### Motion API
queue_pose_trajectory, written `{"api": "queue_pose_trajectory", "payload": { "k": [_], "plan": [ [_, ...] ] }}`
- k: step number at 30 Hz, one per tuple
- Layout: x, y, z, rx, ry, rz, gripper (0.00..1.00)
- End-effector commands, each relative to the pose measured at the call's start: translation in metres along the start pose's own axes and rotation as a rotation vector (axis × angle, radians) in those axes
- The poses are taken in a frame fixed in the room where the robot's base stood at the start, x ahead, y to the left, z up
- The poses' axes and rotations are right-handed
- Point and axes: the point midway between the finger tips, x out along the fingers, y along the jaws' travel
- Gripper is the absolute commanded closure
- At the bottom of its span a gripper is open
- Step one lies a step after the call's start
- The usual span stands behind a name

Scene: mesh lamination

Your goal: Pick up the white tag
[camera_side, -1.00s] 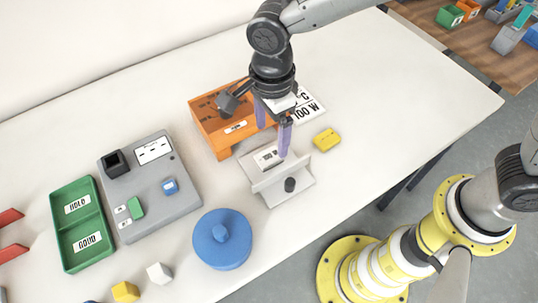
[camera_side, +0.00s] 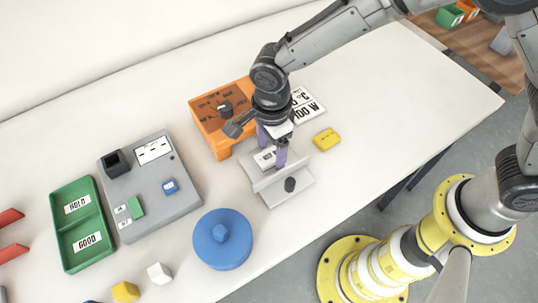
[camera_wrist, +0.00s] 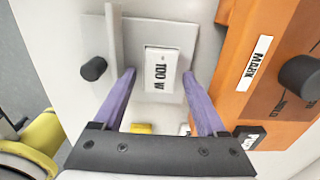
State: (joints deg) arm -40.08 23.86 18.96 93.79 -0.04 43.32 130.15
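The white tag (camera_side: 265,157) with black print lies on the light grey angled stand (camera_side: 297,183). In the wrist view the tag (camera_wrist: 161,72) reads "100 W" and lies between my fingertips. My gripper (camera_side: 271,152) is open, with its two purple fingers on either side of the tag and close to it. In the wrist view my gripper (camera_wrist: 160,74) shows a gap between each finger and the tag. I cannot tell whether the fingertips touch the stand. The gripper body hides part of the tag in the side view.
An orange box (camera_side: 207,128) with a dark knob stands just behind the stand. White printed plates (camera_side: 308,106) and a yellow block (camera_side: 326,139) lie to the right. A blue round lid (camera_side: 222,240), grey panel (camera_side: 158,205) and green tray (camera_side: 82,224) are to the left.

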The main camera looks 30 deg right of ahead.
Motion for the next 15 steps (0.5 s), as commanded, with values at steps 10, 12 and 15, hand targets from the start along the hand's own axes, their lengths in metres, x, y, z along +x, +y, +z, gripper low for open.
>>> {"api": "queue_pose_trajectory", "payload": {
  "k": [10, 12, 15],
  "plan": [
    [-0.0004, 0.0, 0.0001, 0.0, 0.0, 0.0, 0.91],
    [-0.0004, 0.0, 0.0, 0.0, 0.0, 0.0, 1.0],
    [-0.0006, -0.0001, 0.0001, 0.0, 0.0, 0.0, 1.0]
  ]
}}
